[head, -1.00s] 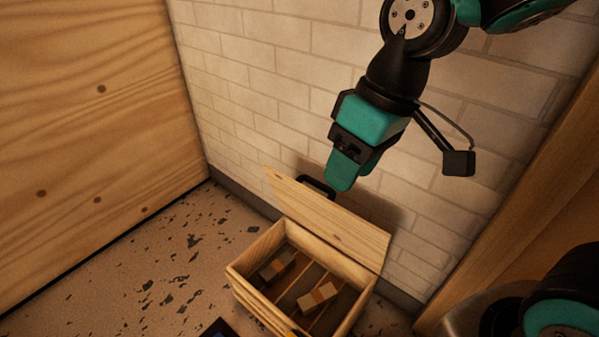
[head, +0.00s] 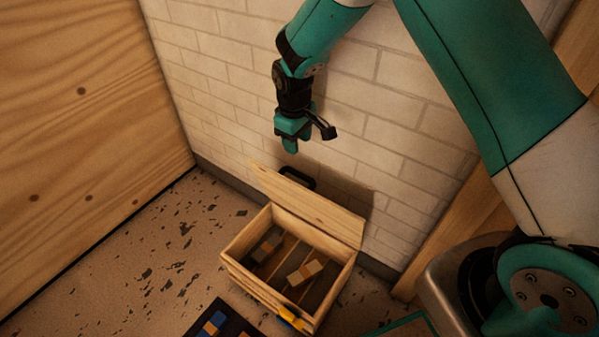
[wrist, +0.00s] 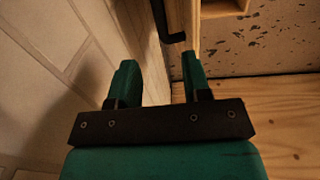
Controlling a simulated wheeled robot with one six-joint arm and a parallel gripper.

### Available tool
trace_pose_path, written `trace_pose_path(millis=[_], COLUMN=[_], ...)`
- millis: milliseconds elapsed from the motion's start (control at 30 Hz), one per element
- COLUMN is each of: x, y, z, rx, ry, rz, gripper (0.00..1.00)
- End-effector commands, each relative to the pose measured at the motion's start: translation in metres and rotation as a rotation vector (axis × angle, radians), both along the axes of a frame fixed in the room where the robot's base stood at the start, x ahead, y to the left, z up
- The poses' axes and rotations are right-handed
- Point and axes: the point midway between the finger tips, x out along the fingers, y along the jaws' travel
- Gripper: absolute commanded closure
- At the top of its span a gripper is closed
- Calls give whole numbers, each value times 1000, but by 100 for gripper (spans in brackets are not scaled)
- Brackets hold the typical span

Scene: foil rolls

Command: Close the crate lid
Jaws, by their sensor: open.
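The wooden crate (head: 245,282) stands on the speckled floor by the brick wall, with a few small blocks inside. Its lid (head: 310,208) is raised, standing up along the crate's wall side and tilted back a little. A black handle (head: 298,177) is on the lid's far face; it also shows in the wrist view (wrist: 176,38). My gripper (head: 290,146) is above the lid's upper left part, pointing down, apart from it in the head view. In the wrist view my gripper (wrist: 160,75) has its two green fingers spread, with nothing between them; the lid's edge (wrist: 192,28) is beyond them.
A brick wall (head: 400,150) is close behind the lid. A large wooden panel (head: 80,130) stands at the left. A dark tray (head: 200,325) with small coloured blocks lies in front of the crate. A metal bin (head: 440,290) is at the right. Floor left of the crate is free.

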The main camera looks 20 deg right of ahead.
Motion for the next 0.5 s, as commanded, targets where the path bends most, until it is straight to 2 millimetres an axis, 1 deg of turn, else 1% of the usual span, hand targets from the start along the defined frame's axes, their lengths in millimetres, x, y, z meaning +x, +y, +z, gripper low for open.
trace_pose_path(millis=[33, 200, 400, 500], x=[0, 1, 3, 4], y=[-1, -3, -6, -6], z=[-17, -56, -95, -108], rx=[-1, 0, 1, 1], ry=[3, 4, 2, 1], rz=[0, -1, -1, -1], gripper=[56, 56, 56, 56])
